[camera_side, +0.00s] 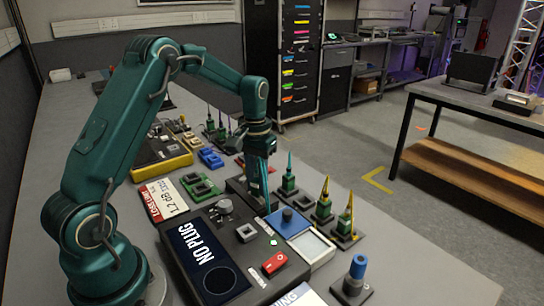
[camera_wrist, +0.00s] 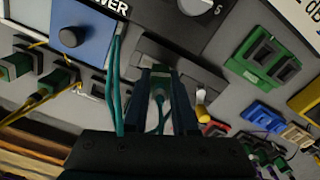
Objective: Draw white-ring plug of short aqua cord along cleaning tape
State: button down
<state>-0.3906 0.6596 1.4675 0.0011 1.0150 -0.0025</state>
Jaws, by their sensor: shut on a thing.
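My gripper (camera_side: 259,190) points down over the far edge of the tester, behind the blue cleaning-tape box (camera_side: 290,224). In the wrist view my gripper (camera_wrist: 160,74) is shut on a small plug (camera_wrist: 159,97) with an aqua cord (camera_wrist: 159,122) trailing back between the fingers. The plug's ring is too small and shaded to make out its colour. Another stretch of aqua cord (camera_wrist: 116,85) runs beside the left finger. The blue box with its dark round knob (camera_wrist: 68,38) lies to the upper left of my gripper, apart from it.
A tester with a "NO PLUG" screen (camera_side: 205,255) and a red switch (camera_side: 274,263) stands in front. Green plugs with upright aqua or yellow cords (camera_side: 323,205) stand on holders to the right. Green frames (camera_side: 200,186) and a yellow-edged device (camera_side: 160,160) lie left.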

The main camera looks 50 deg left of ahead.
jog(key=shift+a+f, duration=0.1)
jog(key=shift+a, duration=0.95)
dwell(1.1)
jog(key=shift+r, duration=2.85)
